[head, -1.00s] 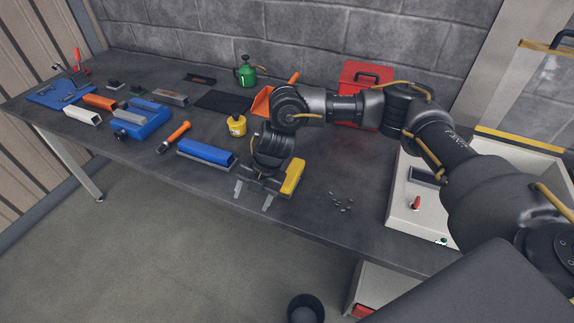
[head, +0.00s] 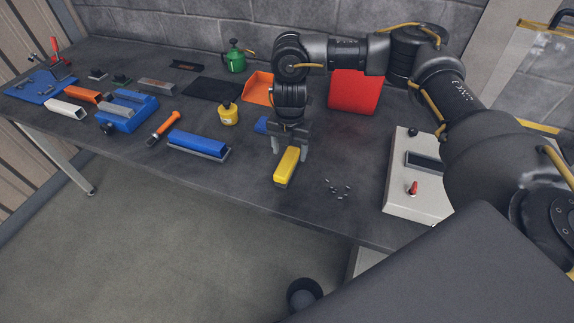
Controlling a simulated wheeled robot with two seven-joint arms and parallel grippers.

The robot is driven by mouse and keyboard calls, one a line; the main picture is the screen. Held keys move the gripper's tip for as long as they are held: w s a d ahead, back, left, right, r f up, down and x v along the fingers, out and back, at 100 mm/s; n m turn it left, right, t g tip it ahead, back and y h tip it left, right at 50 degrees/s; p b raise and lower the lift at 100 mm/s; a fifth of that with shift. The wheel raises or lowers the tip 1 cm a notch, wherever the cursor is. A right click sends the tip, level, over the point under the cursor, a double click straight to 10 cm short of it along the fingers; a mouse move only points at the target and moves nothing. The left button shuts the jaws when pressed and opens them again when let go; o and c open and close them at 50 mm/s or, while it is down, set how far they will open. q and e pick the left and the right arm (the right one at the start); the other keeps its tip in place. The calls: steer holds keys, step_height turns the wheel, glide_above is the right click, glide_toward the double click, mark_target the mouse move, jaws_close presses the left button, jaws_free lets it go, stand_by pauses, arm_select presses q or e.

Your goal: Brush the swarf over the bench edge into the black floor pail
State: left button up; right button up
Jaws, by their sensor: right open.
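The swarf (head: 338,189) is a small scatter of grey bits on the dark bench, near its front edge. A yellow block-shaped piece (head: 286,168), perhaps the brush, lies to its left; no bristles can be made out. My right gripper (head: 290,147) is open, pointing down, with one finger on each side of the yellow piece's far end. Contact cannot be told. The black floor pail (head: 304,295) stands on the floor below the bench's front edge, partly cut off by my own body. My left gripper is not in view.
A white control box (head: 402,198) with a red switch stands right of the swarf. A blue bar on a grey base (head: 198,145), a yellow bottle (head: 228,115), an orange scoop-like piece (head: 259,87) and a red box (head: 353,92) are around. The bench between swarf and front edge is clear.

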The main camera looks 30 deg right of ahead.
mark_target(287, 160)
steer(key=shift+a+f, duration=0.1)
steer(key=shift+f, duration=0.05)
steer(key=shift+s+f+p, duration=0.1)
steer(key=shift+f+p, duration=0.2)
steer(key=shift+p, duration=0.05)
steer(key=f, duration=0.2)
steer(key=f+p, duration=0.1)
steer(key=shift+a+f, duration=0.2)
steer(key=shift+f, duration=0.55)
steer(key=c, duration=1.1)
steer(key=shift+r, duration=0.1)
